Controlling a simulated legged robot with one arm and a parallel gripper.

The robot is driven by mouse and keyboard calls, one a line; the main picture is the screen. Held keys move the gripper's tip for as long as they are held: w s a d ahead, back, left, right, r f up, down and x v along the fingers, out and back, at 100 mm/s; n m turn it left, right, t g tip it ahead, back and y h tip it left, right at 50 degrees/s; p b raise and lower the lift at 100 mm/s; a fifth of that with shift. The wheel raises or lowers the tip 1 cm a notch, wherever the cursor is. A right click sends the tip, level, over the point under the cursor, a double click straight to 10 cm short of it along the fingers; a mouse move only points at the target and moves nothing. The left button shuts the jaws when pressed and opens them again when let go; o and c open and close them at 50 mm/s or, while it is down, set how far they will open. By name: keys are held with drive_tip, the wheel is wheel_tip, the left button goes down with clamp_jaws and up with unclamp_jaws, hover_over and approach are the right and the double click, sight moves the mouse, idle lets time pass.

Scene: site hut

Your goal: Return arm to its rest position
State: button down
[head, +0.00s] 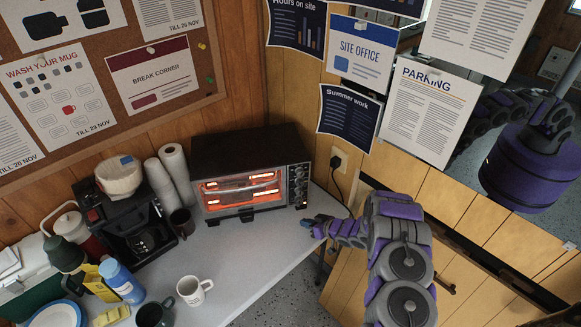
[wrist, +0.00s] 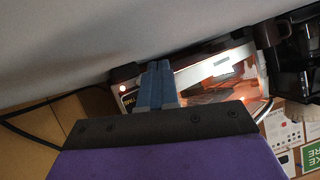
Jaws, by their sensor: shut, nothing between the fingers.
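My gripper (head: 312,222) is at the right end of the grey counter (head: 255,262), in front of and a little right of the toaster oven. In the wrist view my gripper (wrist: 157,72) has its blue fingers together with nothing between them. My purple and grey arm reaches in from the lower right of the head view. The black toaster oven (head: 252,143) has its door closed and its heating elements glow orange. The oven also shows in the wrist view (wrist: 195,75), tilted, beyond my fingers. I cannot tell whether the fingertips touch anything.
A cord hangs from the wall socket (head: 338,160). A mirror (head: 520,210) is at right, reflecting my body.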

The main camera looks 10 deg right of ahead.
drive_tip(key=w+d+r+m+h, duration=0.1)
drive_tip(key=w+d+r+h, duration=0.2)
drive_tip(key=r, duration=0.4)
drive_tip(key=w+d+r+m+h, duration=0.1)
drive_tip(key=d+r+h, duration=0.3)
drive_tip(key=d+r, duration=0.3)
drive_tip(key=s+d+r+m+g+h, duration=0.2)
drive_tip(key=s+r+h, duration=0.2)
drive_tip(key=s+r, duration=0.8)
drive_tip(key=s+a+r+m+g, duration=0.1)
drive_tip(key=s+a+r+g, duration=0.1)
drive_tip(key=s+r, duration=0.5)
drive_tip(key=s+a+r+m+g, duration=0.15)
drive_tip(key=s+r, duration=0.25)
drive_tip(key=s, duration=0.6)
drive_tip(key=s+a+r+g, duration=0.1)
drive_tip(key=s+a, duration=0.2)
drive_tip(key=s, duration=0.5)
drive_tip(key=s+a+r+g+y, duration=0.1)
drive_tip(key=s+a+g, duration=0.1)
drive_tip(key=s, duration=0.7)
drive_tip(key=s+a+r+g+y, duration=0.1)
drive_tip(key=s+a, duration=0.3)
drive_tip(key=s, duration=0.4)
drive_tip(key=shift+s+a+r+g, duration=0.15)
drive_tip(key=shift+s+a+g, duration=0.2)
drive_tip(key=shift+g, duration=0.1)
